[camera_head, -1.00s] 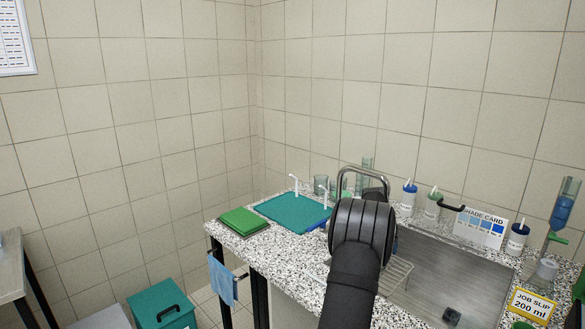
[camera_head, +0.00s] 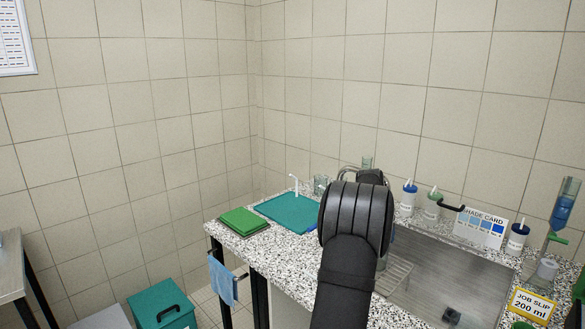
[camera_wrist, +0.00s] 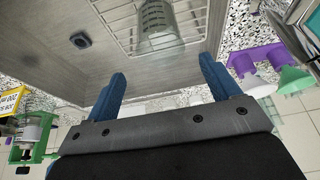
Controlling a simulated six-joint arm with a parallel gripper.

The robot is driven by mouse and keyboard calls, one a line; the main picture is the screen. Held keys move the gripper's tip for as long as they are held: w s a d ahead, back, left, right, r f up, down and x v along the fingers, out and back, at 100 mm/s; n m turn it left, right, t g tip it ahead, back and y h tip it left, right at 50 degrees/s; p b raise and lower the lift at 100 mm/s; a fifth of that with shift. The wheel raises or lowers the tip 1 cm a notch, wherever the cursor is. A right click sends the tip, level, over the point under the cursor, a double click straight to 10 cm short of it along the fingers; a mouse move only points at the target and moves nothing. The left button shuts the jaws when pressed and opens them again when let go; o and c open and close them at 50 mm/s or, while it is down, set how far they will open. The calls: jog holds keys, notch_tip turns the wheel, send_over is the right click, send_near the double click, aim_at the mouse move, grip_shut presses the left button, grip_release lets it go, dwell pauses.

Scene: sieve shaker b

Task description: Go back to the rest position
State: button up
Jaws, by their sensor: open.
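My gripper (camera_wrist: 162,88) shows in the wrist view with its two blue fingers spread wide apart and nothing between them. It hangs over the steel sink (camera_wrist: 55,75). A clear graduated vessel (camera_wrist: 158,22) on a wire rack (camera_wrist: 115,15) lies beyond the fingertips, apart from them. In the head view my dark arm rises in front of the counter, and the gripper itself is hidden behind it.
A teal mat (camera_head: 290,212) and green folded cloth (camera_head: 244,221) lie on the speckled counter (camera_head: 285,270). Bottles (camera_head: 409,199), a shade card (camera_head: 480,228) and job slip (camera_head: 531,305) stand around the sink. In the wrist view, purple holders (camera_wrist: 245,60) are at right.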

jog(key=x, duration=1.1)
jog(key=shift+f, duration=0.1)
jog(key=s+d+r, duration=0.7)
jog(key=s+r, duration=0.3)
jog(key=r, duration=0.2)
jog(key=s+a+r, duration=0.1)
jog(key=s+a, duration=0.4)
jog(key=s, duration=0.5)
jog(key=s+a, duration=0.5)
jog(key=s, duration=0.5)
jog(key=shift+s+d+f, duration=0.1)
jog(key=shift+d+f, duration=0.05)
jog(key=shift+f, duration=1.7)
